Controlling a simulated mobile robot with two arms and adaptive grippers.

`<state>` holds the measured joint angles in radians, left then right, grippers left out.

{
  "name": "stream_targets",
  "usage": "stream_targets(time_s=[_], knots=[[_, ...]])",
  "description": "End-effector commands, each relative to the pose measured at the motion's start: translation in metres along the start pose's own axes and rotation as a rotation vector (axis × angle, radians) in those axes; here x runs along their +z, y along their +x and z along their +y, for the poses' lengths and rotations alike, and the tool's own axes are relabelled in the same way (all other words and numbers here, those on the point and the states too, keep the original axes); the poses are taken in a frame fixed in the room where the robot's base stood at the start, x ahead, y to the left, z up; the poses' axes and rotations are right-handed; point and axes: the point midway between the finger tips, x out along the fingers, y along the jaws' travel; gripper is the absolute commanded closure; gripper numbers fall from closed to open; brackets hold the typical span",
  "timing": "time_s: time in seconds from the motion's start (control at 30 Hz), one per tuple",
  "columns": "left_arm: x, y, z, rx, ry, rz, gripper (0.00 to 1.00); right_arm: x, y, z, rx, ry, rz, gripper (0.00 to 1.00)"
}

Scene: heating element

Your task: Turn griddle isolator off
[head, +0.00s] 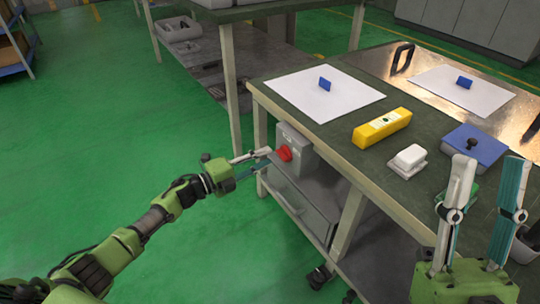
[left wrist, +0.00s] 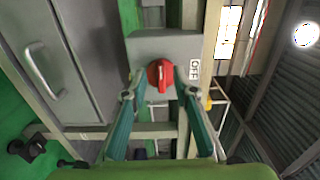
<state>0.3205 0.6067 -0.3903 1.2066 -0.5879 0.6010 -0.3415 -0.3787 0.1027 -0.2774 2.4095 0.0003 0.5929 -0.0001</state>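The griddle isolator is a grey box (head: 302,150) on the side of the green-topped bench, with a red knob (head: 284,154) on its front. In the left wrist view the red knob (left wrist: 160,75) has its grip running up and down the picture, and a white OFF label (left wrist: 194,69) is on its right. My left gripper (head: 266,161) is open in front of the box; in the left wrist view its fingertips (left wrist: 160,88) are on either side of the knob. Whether they touch it I cannot tell. My right gripper (head: 489,166) is open and empty, fingers upward, at the bench's front right.
The bench (head: 343,146) carries white sheets, a yellow block (head: 382,128), a white piece (head: 408,160) and a blue box with a black knob (head: 475,146). A drawer (head: 302,205) sits below the isolator. The green floor (head: 110,130) at left is clear.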

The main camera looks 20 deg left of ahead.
Motion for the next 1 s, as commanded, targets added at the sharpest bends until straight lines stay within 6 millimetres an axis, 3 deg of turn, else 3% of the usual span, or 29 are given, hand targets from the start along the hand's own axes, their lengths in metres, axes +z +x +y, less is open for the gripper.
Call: stream_targets(time_s=[0.2, 0.4, 0.6, 1.0], knots=[[0.0, -0.05, 0.002, 0.004, -0.001, -0.001, 0.74, 0.0, 0.0, 0.0, 0.0, 0.0, 0.0, 0.65], [0.0, -0.079, 0.001, 0.002, -0.002, -0.001, 0.74, 0.0, 0.0, 0.0, 0.0, 0.0, 0.0, 0.65], [0.0, -0.088, 0.0, 0.0, -0.001, -0.001, 0.74, 0.0, 0.0, 0.0, 0.0, 0.0, 0.0, 0.65], [0.0, -0.088, 0.0, 0.0, -0.001, -0.001, 0.74, 0.0, 0.0, 0.0, 0.0, 0.0, 0.0, 0.65]])
